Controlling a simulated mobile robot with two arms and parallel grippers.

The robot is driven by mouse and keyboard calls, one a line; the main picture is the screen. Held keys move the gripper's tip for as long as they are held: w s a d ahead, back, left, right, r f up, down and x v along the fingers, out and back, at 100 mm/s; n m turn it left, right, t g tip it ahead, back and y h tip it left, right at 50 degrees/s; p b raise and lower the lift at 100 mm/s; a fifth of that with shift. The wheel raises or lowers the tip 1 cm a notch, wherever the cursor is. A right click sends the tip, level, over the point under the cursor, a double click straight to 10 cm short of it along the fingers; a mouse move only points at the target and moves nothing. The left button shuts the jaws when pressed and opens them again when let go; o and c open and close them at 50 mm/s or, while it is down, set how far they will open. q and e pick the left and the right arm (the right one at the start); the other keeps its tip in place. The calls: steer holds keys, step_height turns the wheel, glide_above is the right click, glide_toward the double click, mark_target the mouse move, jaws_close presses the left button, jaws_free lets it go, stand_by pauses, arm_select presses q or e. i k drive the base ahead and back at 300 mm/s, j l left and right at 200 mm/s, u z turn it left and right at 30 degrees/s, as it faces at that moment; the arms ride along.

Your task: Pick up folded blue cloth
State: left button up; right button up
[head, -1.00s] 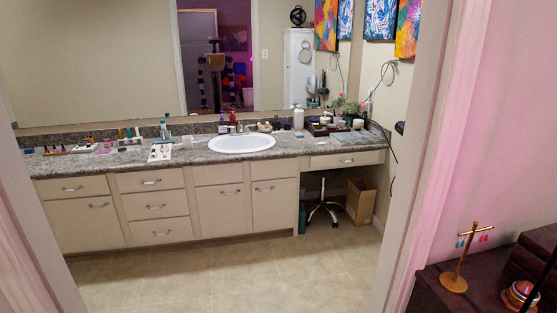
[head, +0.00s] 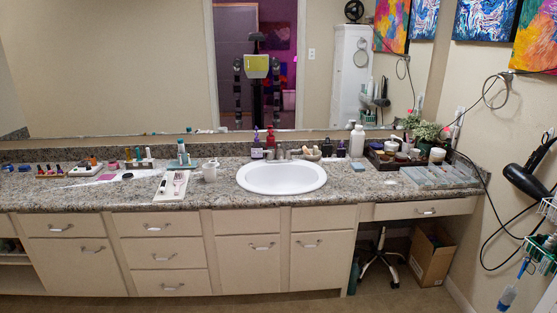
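A flat grey-blue stack (head: 440,176), which looks like folded cloth, lies on the right end of the granite counter (head: 330,192), in front of a dark tray. It shows several sections side by side; I cannot tell whether these are separate cloths. Neither of my grippers shows directly in the head view. The mirror shows my reflection with both arms hanging at the sides, too small to make out the grippers.
A white sink (head: 282,178) is set in the counter's middle. A dark tray (head: 408,158) with jars and a plant (head: 426,131) stand behind the stack. A hair dryer (head: 528,172) and wire rack (head: 543,235) hang at right. A cardboard box (head: 432,255) and stool (head: 380,258) are under the counter.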

mark_target(357, 166)
steer(key=i+l, duration=0.15)
steer(key=i, duration=0.35)
steer(key=i+l, duration=0.15)
steer(key=i, duration=0.35)
steer(key=i+l, duration=0.2)
steer(key=i, duration=0.3)
steer(key=i+l, duration=0.15)
steer(key=i, duration=0.35)
